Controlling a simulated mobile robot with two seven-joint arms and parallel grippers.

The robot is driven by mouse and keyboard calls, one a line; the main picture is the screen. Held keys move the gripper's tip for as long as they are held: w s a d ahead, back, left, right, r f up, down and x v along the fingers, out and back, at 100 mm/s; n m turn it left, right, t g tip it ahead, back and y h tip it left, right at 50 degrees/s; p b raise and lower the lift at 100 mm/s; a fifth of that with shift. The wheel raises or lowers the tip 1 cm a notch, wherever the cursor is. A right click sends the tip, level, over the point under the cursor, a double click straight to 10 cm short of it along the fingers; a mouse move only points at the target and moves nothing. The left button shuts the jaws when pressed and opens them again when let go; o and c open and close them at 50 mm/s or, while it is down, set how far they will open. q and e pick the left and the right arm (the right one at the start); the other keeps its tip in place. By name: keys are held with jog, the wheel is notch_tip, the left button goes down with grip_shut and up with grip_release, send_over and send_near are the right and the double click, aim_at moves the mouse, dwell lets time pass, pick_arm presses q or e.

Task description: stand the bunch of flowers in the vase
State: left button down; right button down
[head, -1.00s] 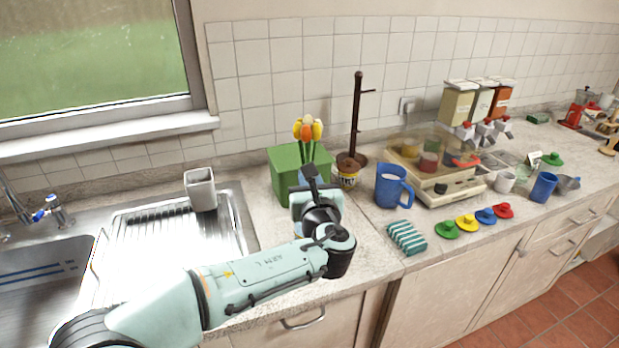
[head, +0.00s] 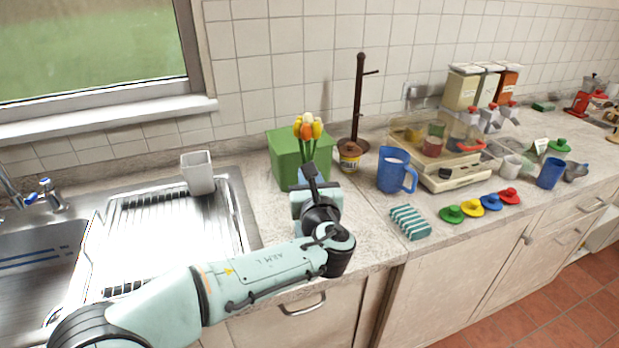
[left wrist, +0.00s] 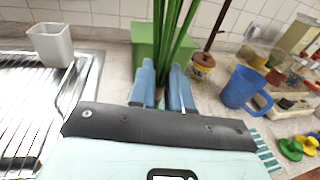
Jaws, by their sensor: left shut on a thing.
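The bunch of flowers (head: 308,128) has orange and yellow blooms and stands upright in my left gripper (head: 308,178). In the left wrist view its green stems (left wrist: 172,35) rise between the two blue fingers (left wrist: 163,82), which are shut on them. The blooms are out of the top of that view, and the lower stem ends are hidden. A pale grey square tapered vessel (head: 197,173), apparently the vase, stands upright and open on the draining board, left of my gripper. It also shows in the left wrist view (left wrist: 52,45). My right gripper is not in view.
A green box (head: 286,158) stands behind the flowers. A dark mug tree (head: 359,100), a jar (head: 350,160) and a blue mug (head: 395,172) are to the right. A striped cloth (head: 410,222) lies near the edge. The draining board (head: 170,235) before the vessel is clear.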

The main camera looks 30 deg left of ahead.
pick_arm(q)
jog(key=c, duration=1)
grip_release()
jog(key=v, duration=1.3)
jog(key=shift+s+d, duration=0.1)
jog(key=shift+s, duration=0.1)
